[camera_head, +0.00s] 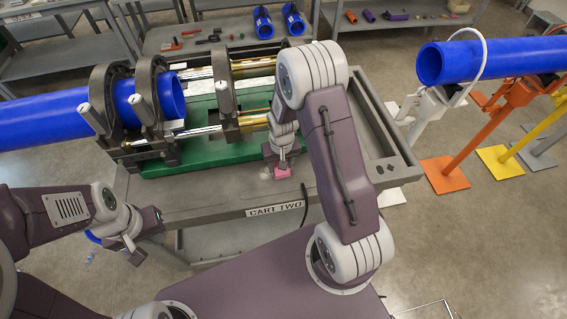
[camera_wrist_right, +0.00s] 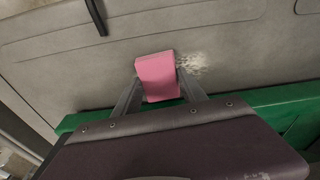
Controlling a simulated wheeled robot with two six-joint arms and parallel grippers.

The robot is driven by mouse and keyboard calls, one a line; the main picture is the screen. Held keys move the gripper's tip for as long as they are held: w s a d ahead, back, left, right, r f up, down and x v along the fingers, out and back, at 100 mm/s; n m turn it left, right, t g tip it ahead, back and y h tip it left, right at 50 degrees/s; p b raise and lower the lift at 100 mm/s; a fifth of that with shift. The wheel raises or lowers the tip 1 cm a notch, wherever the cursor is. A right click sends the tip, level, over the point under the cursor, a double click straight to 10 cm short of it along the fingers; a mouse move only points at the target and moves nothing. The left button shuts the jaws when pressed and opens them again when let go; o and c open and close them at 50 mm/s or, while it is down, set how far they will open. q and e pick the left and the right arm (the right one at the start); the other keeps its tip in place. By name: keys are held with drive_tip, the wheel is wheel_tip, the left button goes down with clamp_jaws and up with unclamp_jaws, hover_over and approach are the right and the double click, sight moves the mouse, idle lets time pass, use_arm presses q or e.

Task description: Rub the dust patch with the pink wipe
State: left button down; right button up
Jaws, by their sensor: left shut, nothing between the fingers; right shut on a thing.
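The pink wipe (camera_wrist_right: 157,72) is held between the fingers of my right gripper (camera_wrist_right: 158,92). In the head view the wipe (camera_head: 283,173) is a small pink block low over the cart's grey top, in front of the green base. The dust patch (camera_wrist_right: 193,64) is a whitish smear on the grey top, just right of the wipe in the wrist view. I cannot tell whether the wipe presses on the surface. My left gripper (camera_head: 146,240) is shut and empty, off the cart's front left corner.
The cart (camera_head: 215,205) carries a label reading CART TWO. On it a fusion machine with a green base (camera_head: 200,158) clamps a blue pipe (camera_head: 50,118). Another blue pipe (camera_head: 500,60) rests on coloured stands at right. Shelves with tools stand at the back.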

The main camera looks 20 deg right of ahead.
sight(292, 169)
drive_tip(key=a, duration=0.3)
drive_tip(key=shift+w+a+f, duration=0.15)
drive_tip(key=shift+w+a, duration=0.1)
drive_tip(key=shift+w, duration=0.15)
drive_tip(key=shift+w+a+b, duration=0.15)
drive_tip(key=shift+w+a, duration=0.15)
drive_tip(key=shift+a, duration=0.8)
drive_tip(key=shift+w+a+b, duration=0.15)
drive_tip(key=shift+w+a, duration=0.1)
drive_tip(key=shift+a, duration=0.8)
drive_tip(key=shift+s+d, duration=0.2)
drive_tip(key=shift+d, duration=0.25)
drive_tip(key=shift+s+d+p, duration=0.15)
drive_tip(key=shift+d+p, duration=0.2)
drive_tip(key=shift+d, duration=0.55)
drive_tip(key=shift+s+d, duration=0.2)
drive_tip(key=shift+d, duration=0.55)
drive_tip(key=shift+s+d+f+p, duration=0.1)
drive_tip(key=shift+s+d+p, duration=0.2)
drive_tip(key=shift+d, duration=0.65)
drive_tip(key=shift+s+d+p, duration=0.15)
drive_tip(key=shift+s+d, duration=0.1)
drive_tip(key=shift+d, duration=0.65)
drive_tip(key=shift+s+d+p, duration=0.25)
drive_tip(key=shift+d, duration=0.75)
drive_tip(key=shift+s+d+p, duration=0.2)
drive_tip(key=shift+d, duration=0.8)
